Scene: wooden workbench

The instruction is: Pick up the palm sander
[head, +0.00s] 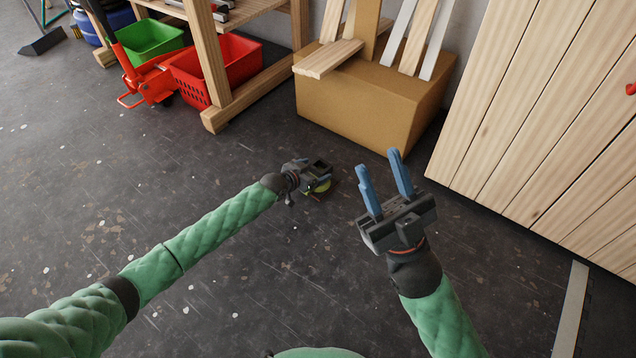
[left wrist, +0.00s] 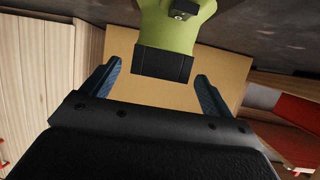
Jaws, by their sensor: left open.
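The palm sander, yellow-green with a black end, shows in the left wrist view (left wrist: 168,30) at the top centre. Its black end reaches down between my left fingers, with a gap on each side. In the head view only a small yellow-green part of the sander (head: 322,187) shows beside my left gripper (head: 318,172), which hides most of it. My left gripper (left wrist: 158,72) is open, and neither finger appears to touch the sander. My right gripper (head: 381,160) is open and empty, with blue fingers pointing up the picture. I cannot tell what the sander rests on.
A cardboard box (head: 350,108) with wooden boards stands beyond the grippers. A wooden bench (head: 212,65), a red crate (head: 232,70) and a green crate (head: 150,40) are at the upper left. Wooden panelling (head: 540,110) is at the right. Dark floor (head: 240,270) is clear between my arms.

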